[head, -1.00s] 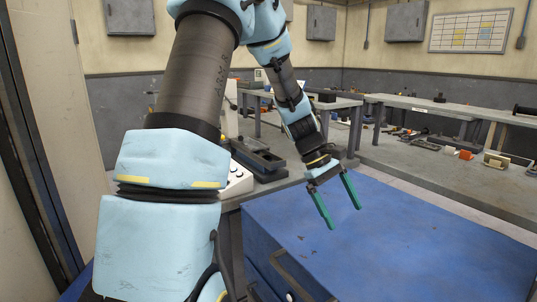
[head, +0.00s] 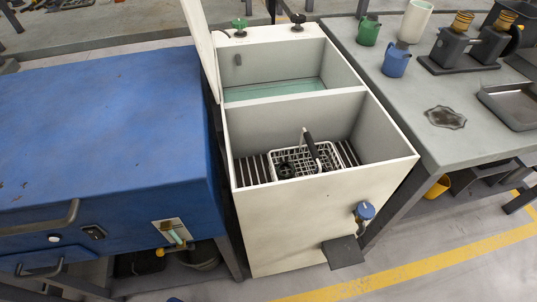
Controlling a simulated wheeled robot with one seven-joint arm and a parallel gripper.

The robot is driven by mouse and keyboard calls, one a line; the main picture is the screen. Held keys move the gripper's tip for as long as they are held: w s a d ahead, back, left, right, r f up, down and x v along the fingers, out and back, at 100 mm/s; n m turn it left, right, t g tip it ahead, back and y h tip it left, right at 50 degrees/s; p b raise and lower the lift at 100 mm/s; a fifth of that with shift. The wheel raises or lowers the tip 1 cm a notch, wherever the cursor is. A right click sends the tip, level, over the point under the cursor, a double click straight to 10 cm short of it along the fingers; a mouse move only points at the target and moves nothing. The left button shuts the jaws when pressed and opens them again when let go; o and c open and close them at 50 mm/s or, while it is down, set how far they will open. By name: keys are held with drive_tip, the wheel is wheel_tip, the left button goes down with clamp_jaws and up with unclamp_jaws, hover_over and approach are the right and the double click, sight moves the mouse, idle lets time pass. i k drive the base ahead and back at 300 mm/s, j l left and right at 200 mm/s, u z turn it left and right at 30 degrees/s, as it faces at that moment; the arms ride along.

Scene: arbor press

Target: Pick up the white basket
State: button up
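The white basket (head: 290,163) is a wire basket with a raised handle that has a dark grip (head: 311,146). It sits on dark slats at the bottom of the front compartment of a white open-topped tank (head: 325,216). A dark round part seems to lie inside the basket. The tank's front wall rises above the basket's base and hides its lowest part. My gripper does not show in the head view now.
A divider separates the rear compartment, which holds greenish liquid (head: 275,90). A raised lid (head: 203,45) stands on the tank's left. A blue cabinet (head: 100,130) adjoins left; a grey table (head: 440,120) with mugs stands right. A pedal (head: 343,252) juts out low in front.

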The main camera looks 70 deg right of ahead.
sight(315, 156)
drive_tip(key=k+l+z, duration=0.15)
drive_tip(key=z, duration=0.3)
drive_tip(key=k+l+z, duration=0.1)
drive_tip(key=z, duration=0.3)
drive_tip(key=k+l+z, duration=0.1)
drive_tip(key=l+z, duration=0.15)
drive_tip(key=z, duration=0.2)
